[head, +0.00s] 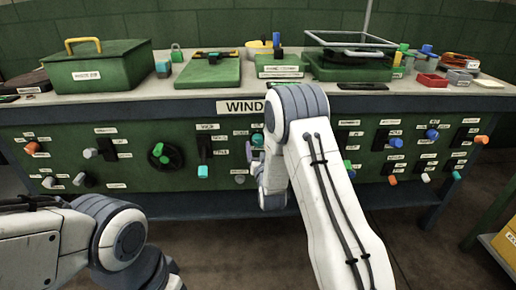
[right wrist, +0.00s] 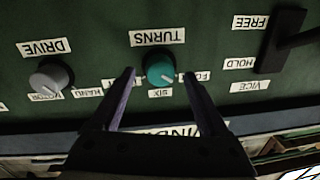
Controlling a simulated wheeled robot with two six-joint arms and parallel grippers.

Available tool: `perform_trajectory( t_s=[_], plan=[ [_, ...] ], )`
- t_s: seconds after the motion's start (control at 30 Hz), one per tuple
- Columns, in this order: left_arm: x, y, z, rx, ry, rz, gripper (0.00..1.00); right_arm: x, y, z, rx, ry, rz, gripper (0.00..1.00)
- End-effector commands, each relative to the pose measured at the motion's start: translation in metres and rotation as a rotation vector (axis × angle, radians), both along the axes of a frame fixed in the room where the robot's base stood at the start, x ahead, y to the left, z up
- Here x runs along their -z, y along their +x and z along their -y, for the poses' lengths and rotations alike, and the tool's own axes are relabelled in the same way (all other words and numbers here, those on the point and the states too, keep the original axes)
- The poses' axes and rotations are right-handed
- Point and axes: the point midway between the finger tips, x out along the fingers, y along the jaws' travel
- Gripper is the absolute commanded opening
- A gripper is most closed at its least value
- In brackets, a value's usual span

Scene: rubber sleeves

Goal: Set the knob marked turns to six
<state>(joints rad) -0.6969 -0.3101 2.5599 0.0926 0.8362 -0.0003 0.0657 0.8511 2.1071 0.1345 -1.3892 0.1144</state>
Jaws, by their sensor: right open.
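The teal knob (right wrist: 159,69) sits under the upside-down TURNS label (right wrist: 158,37) in the right wrist view. A SIX label (right wrist: 160,94) is on its other side, and a partly covered label starting FO (right wrist: 197,77) is beside it. I cannot tell which label the knob points at. My right gripper (right wrist: 158,73) is open, with one finger on each side of the knob; I cannot tell whether they touch it. In the head view the right gripper (head: 251,152) is at the panel, largely hidden by my arm. My left gripper is out of view.
A grey DRIVE knob (right wrist: 51,76) and a black VICE lever (right wrist: 281,42) flank the teal knob. The green panel (head: 125,168) carries several other knobs and levers. The bench top (head: 130,103) above holds a green box (head: 98,68) and trays.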

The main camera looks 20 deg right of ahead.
Motion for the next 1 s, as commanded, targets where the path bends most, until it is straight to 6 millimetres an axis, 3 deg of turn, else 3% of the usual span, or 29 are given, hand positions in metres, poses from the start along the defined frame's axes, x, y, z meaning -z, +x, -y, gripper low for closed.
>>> perform_trajectory(
  t_s=[0.13, 0.43, 0.63, 1.0],
  plan=[
    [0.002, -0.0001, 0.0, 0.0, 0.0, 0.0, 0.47, -0.0001, 0.011, 0.0022, -0.001, 0.0, 0.001, 0.79],
    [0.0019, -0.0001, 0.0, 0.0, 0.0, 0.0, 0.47, -0.0003, 0.013, 0.0024, -0.001, 0.0, -0.001, 0.79],
    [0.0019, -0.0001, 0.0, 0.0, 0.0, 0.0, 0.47, -0.0002, 0.0128, 0.0023, -0.001, 0.0, -0.001, 0.02],
    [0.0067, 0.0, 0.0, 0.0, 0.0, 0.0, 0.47, 0.0012, 0.013, 0.001, -0.004, 0.047, 0.013, 0.0]
  ],
)
